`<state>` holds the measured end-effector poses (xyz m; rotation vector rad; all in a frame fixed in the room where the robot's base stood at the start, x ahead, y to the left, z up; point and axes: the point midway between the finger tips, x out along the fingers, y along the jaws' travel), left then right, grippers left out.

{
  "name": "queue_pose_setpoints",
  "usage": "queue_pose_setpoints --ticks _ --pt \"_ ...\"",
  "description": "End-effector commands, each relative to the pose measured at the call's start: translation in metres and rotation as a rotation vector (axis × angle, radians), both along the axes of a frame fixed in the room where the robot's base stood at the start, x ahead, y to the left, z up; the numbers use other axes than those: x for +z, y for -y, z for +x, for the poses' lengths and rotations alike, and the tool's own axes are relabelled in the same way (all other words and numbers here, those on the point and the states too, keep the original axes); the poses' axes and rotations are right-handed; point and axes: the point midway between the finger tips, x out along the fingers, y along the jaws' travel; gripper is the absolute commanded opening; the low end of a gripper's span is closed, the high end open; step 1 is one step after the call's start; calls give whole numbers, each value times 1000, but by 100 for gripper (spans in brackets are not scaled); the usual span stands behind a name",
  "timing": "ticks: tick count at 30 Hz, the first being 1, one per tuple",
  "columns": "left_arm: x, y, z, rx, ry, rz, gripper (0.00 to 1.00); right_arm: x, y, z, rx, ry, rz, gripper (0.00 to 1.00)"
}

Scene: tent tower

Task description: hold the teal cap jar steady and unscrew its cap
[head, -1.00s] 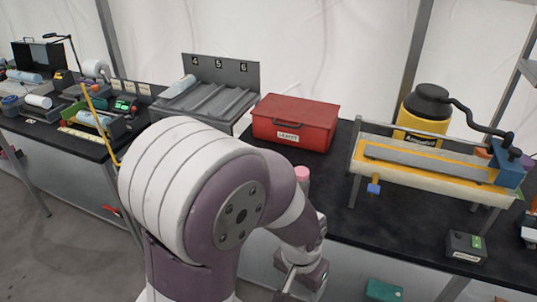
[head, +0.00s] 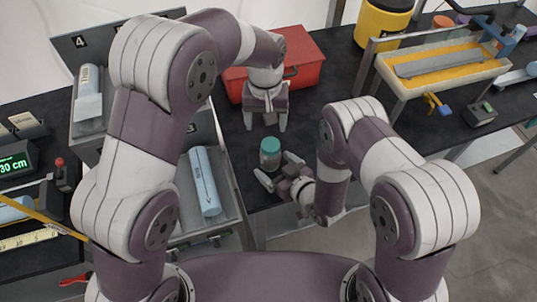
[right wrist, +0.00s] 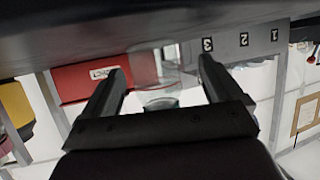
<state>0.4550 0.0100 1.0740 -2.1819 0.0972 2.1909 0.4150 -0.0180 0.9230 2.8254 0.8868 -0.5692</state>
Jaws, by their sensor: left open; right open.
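The jar (head: 270,160) with its teal cap (head: 270,146) stands upright on the dark bench in the head view. My left gripper (head: 265,126) is open and points down, behind and above the jar, apart from the cap. My right gripper (head: 278,169) is open and low at the jar's near side, its fingertips pointing towards the jar. In the right wrist view a pale, glassy shape, seemingly the jar (right wrist: 157,82), shows between the spread fingers of my right gripper (right wrist: 158,70). Whether any finger touches it, I cannot tell.
A red box (head: 305,62) stands behind my left gripper. A grey sloped rack (head: 232,208) holding blue-white cylinders (head: 204,180) is at the left. A yellow-topped stand (head: 440,66) is at the back right. Dark bench surface is free around the jar.

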Motion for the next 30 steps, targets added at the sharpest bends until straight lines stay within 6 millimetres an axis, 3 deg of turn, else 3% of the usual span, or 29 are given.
queue_pose_setpoints --ticks 7,17,20,26,30 --pt "0 0 0 0 1 0 73 -16 -21 31 0 -1 -1 92" --pt "0 0 0 0 1 0 73 -18 -25 37 -1 0 0 92" --pt "0 0 0 0 1 0 73 -18 -25 37 -1 -1 0 66" --pt "0 0 0 -1 1 0 73 -19 -25 36 -1 -2 -1 1" --pt "0 0 0 -110 2 -1 73 -19 -24 36 -1 -2 -1 0"
